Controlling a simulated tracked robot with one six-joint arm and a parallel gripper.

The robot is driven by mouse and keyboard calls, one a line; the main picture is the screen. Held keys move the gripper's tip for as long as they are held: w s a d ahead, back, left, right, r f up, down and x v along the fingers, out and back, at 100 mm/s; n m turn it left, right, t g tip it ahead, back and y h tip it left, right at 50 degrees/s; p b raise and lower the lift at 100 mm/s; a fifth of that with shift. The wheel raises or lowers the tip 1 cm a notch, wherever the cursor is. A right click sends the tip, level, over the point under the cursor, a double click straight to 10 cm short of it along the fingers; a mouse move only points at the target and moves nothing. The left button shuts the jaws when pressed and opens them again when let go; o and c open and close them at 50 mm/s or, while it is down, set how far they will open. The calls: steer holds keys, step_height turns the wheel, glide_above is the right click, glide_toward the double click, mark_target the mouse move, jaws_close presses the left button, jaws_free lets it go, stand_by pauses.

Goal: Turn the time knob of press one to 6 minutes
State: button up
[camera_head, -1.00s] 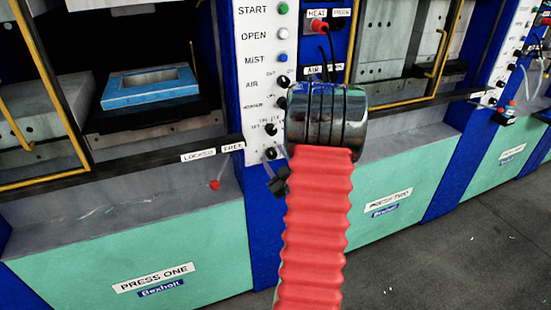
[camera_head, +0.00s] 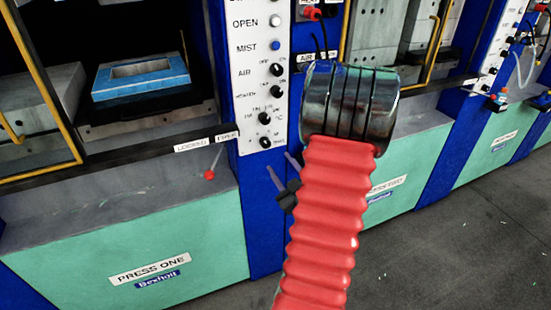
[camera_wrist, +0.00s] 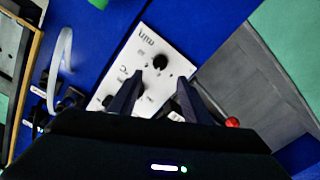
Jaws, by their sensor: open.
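The time knob (camera_head: 265,142) is the lowest black knob on press one's white control panel (camera_head: 245,105). In the wrist view the knob (camera_wrist: 160,62) is black and round, beside the "min" lettering; its exact setting is too small to read. My gripper (camera_head: 278,161) shows low and right of the knob in the head view, partly behind my red arm sleeve. In the wrist view my gripper (camera_wrist: 160,80) is open, its two dark fingers apart and empty. The knob appears just beyond the fingertips, roughly between them; no contact shows.
Other black knobs (camera_head: 264,118) line the panel above. A red-tipped lever (camera_head: 209,174) is left of the panel; its red ball (camera_wrist: 232,122) shows near the right finger in the wrist view. A pale hose (camera_wrist: 62,55) is at the left. Grey floor (camera_head: 450,240) is open at right.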

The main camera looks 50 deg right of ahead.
steer(key=shift+v, duration=1.4)
steer(key=s+f+m+g+y, duration=0.1)
steer(key=s+f+m+g, duration=0.3)
steer(key=f, duration=0.3)
steer(key=s+f+m+g+y, duration=0.1)
steer(key=s+f+g, duration=0.3)
steer(key=f+g, duration=0.25)
steer(key=w+a+r+n+y, duration=0.1)
steer(key=w+a+r+y, duration=0.1)
steer(key=a+r, duration=0.6)
steer(key=w+a+r+n+y, duration=0.2)
steer(key=a+r, duration=0.6)
steer(key=a, duration=1.2)
steer(key=w+a+r+n+y, duration=0.2)
steer(key=a+r, duration=0.6)
steer(key=a, duration=0.6)
steer(key=shift+r+t+y, duration=0.2)
steer(key=shift+t+y, duration=0.15)
steer(key=shift+y, duration=0.25)
steer(key=shift+a, duration=0.1)
steer(key=shift+c, duration=0.2)
